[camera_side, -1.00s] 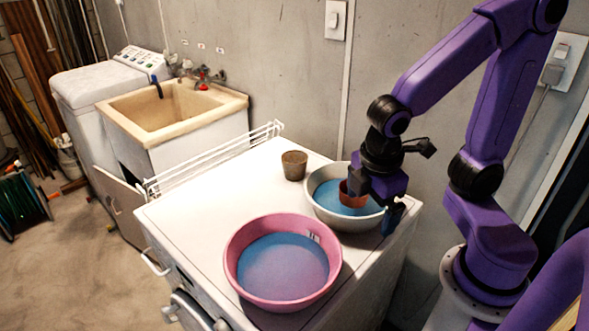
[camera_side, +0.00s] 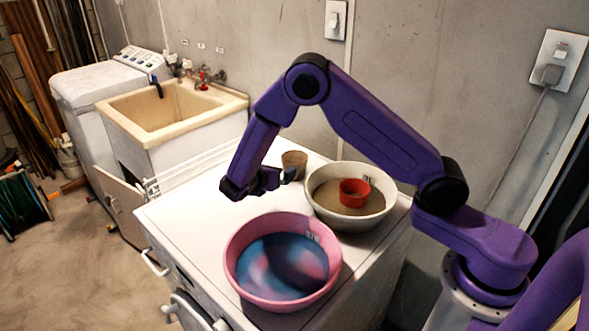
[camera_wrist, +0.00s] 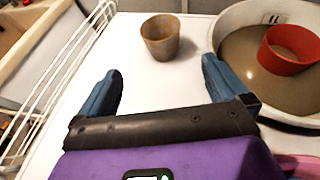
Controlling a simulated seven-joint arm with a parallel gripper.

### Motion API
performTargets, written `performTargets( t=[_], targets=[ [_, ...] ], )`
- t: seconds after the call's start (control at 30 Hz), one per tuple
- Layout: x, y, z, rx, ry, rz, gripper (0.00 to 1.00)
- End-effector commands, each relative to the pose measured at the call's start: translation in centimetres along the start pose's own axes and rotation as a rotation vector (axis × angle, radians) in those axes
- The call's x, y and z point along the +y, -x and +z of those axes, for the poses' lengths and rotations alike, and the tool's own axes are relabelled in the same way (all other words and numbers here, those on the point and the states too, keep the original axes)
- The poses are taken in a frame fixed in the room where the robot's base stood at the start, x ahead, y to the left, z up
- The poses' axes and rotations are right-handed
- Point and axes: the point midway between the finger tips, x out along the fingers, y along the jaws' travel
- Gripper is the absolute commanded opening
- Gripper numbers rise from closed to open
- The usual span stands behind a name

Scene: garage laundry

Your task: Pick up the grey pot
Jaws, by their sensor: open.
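The grey pot (camera_side: 294,165) is a small brownish-grey cup standing upright on the white machine top (camera_side: 185,215). It also shows in the wrist view (camera_wrist: 160,38), beyond my fingertips and roughly between their lines. My gripper (camera_wrist: 160,78) is open, with its two blue fingers apart and nothing between them. In the side view my gripper (camera_side: 283,177) is low over the top, just left of and in front of the pot, and part of it overlaps the pot's lower edge. I cannot tell from the side view whether they touch.
A white basin (camera_side: 385,205) with a red pot (camera_side: 354,192) in it stands right of the grey pot. A pink basin (camera_side: 237,278) with a blue inside stands in front. A white wire rack (camera_wrist: 62,90) runs along the left edge. The top's left part is clear.

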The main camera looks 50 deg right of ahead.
Motion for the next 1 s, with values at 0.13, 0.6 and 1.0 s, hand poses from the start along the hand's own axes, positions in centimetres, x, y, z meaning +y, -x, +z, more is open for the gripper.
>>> performTargets(
  t=[0.13, 0.6, 1.0],
  targets=[
    [0.2, -1.3, -0.1, -0.013, 0.014, 0.0, 1.0],
    [0.1, -9.8, 0.1, -0.011, 0.011, -0.002, 1.0],
    [0.1, -12.9, 0.2, -0.011, 0.011, 0.001, 1.0]
  ],
)
